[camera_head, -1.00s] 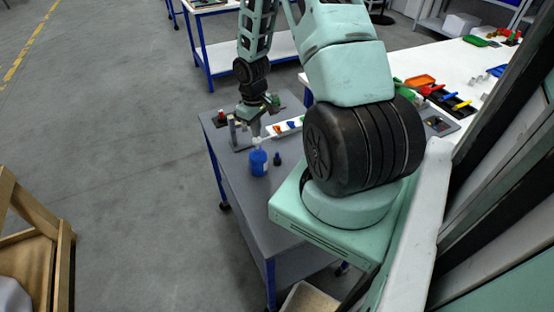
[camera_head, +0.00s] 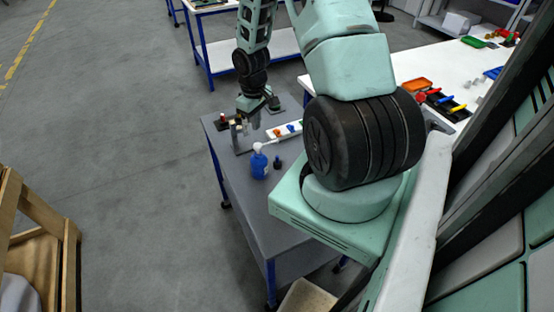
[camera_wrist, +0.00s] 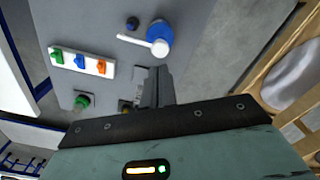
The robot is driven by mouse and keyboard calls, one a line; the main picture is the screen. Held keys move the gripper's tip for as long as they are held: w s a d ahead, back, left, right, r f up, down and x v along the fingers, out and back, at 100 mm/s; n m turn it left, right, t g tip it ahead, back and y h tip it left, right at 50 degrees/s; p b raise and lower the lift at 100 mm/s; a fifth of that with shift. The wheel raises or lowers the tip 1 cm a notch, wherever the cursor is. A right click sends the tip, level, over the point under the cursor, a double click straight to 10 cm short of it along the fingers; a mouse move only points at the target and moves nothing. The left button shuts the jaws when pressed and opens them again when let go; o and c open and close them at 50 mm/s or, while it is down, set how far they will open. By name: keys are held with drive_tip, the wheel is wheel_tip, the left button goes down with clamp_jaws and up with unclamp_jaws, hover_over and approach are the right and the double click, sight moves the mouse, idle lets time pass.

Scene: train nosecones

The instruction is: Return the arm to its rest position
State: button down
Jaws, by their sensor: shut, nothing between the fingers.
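My arm reaches down from the top of the head view, and my gripper (camera_head: 252,117) is over the far end of the grey table (camera_head: 232,180). In the wrist view its fingers (camera_wrist: 157,88) are together with nothing between them. My forearm hides part of the table in the head view.
A white bench (camera_head: 440,65) with coloured bins stands right. A wooden crate (camera_head: 45,215) stands left on open floor.

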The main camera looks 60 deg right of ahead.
drive_tip(key=shift+r, duration=0.15)
idle(0.4)
drive_tip(key=a+r+n+b, duration=0.2)
drive_tip(key=a+r+b, duration=0.15)
drive_tip(key=a, duration=0.95)
drive_tip(key=a+r+n+b, duration=0.25)
drive_tip(key=a+b, duration=0.25)
drive_tip(key=a, duration=0.8)
drive_tip(key=s+a+r+n+b, duration=0.2)
drive_tip(key=s+a+b, duration=0.3)
drive_tip(key=s+a, duration=0.9)
drive_tip(key=s+n, duration=0.1)
drive_tip(key=s, duration=0.2)
drive_tip(key=shift+a+n+y+b, duration=0.3)
drive_tip(key=shift+a+n+b, duration=0.05)
drive_tip(key=shift+b, duration=0.05)
